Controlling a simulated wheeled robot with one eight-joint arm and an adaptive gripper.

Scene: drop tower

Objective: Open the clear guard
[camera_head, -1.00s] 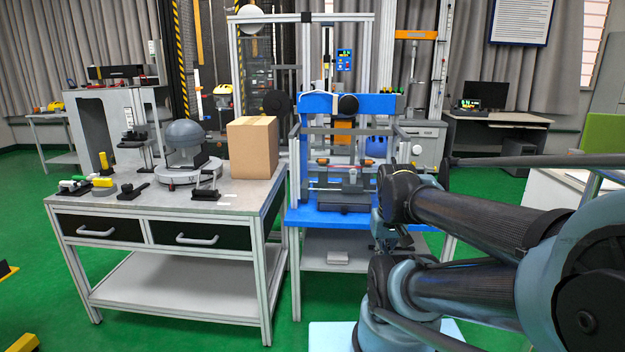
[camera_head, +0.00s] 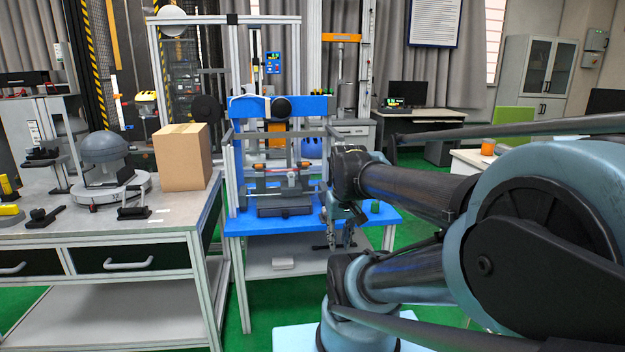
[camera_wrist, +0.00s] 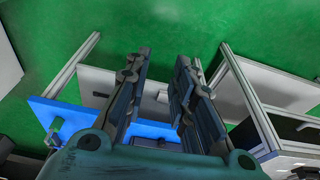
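The blue drop tower rig (camera_head: 318,104) stands on a blue-topped bench (camera_head: 262,223) in the middle of the head view. A grey bar frame (camera_head: 272,135) crosses its front. Any clear panel there is too faint to make out, so I cannot tell the guard's exact edges. My gripper (camera_head: 346,240) hangs fingers-down at the bench's front edge, right of and below the rig. In the wrist view my gripper (camera_wrist: 164,58) has its two fingers apart with nothing between them. Floor and bench frames show beyond the fingers.
A cardboard box (camera_head: 182,158) stands on the grey workbench (camera_head: 165,214) to the left, near a dome-shaped device (camera_head: 103,148). A small green object (camera_head: 375,206) is on the blue bench's right part. Green floor is open between the benches and the desk behind.

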